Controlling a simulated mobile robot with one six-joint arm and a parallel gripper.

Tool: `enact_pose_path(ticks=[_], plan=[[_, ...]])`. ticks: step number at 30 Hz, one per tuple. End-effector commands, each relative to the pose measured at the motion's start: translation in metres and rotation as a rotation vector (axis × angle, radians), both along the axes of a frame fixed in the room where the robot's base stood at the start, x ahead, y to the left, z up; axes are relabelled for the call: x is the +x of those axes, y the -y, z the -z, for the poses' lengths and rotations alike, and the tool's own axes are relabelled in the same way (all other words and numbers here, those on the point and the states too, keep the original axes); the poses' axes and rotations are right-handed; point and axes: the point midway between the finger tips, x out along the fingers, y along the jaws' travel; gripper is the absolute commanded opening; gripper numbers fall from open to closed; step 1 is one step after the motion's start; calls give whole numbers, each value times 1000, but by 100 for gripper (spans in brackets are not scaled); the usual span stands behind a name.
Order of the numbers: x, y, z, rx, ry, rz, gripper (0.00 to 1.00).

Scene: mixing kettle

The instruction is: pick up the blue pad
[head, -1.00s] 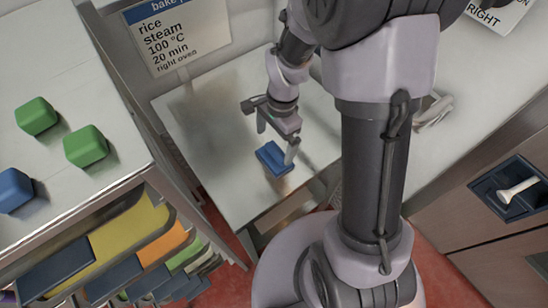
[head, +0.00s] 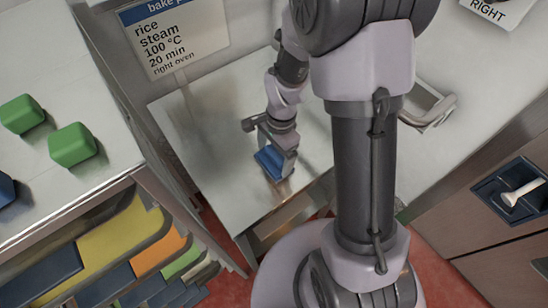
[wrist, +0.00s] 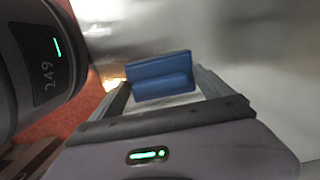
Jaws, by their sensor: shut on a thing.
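The blue pad (head: 268,163) is a small ribbed block at the pale metal worktop, near its front edge in the head view. My gripper (head: 276,167) reaches down over it and is shut on it. In the wrist view the pad (wrist: 160,76) sits between the two fingers of my gripper (wrist: 163,84), one at each end of it. Part of the pad is hidden by the fingers in the head view. I cannot tell whether its underside touches the worktop.
The worktop (head: 215,145) is otherwise bare. At left a counter holds green blocks (head: 73,145) and a blue block (head: 5,189), above several coloured sloped bins (head: 120,240). A rice steam sign (head: 173,38) stands behind. A cabinet with a recessed handle (head: 522,192) is at right.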

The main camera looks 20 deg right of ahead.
Motion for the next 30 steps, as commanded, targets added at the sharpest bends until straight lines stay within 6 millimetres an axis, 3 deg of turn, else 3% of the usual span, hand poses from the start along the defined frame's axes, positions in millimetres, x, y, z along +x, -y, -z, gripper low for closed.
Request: enact_pose_path(ticks=[5,11,17,24,30], plan=[[1,0,-9,0,2,0,50],[0,0,-40,0,2,0,50],[-37,24,-41,0,-1,5,50],[-100,64,-48,0,-1,8,50],[-129,83,-45,-1,4,2,50]])
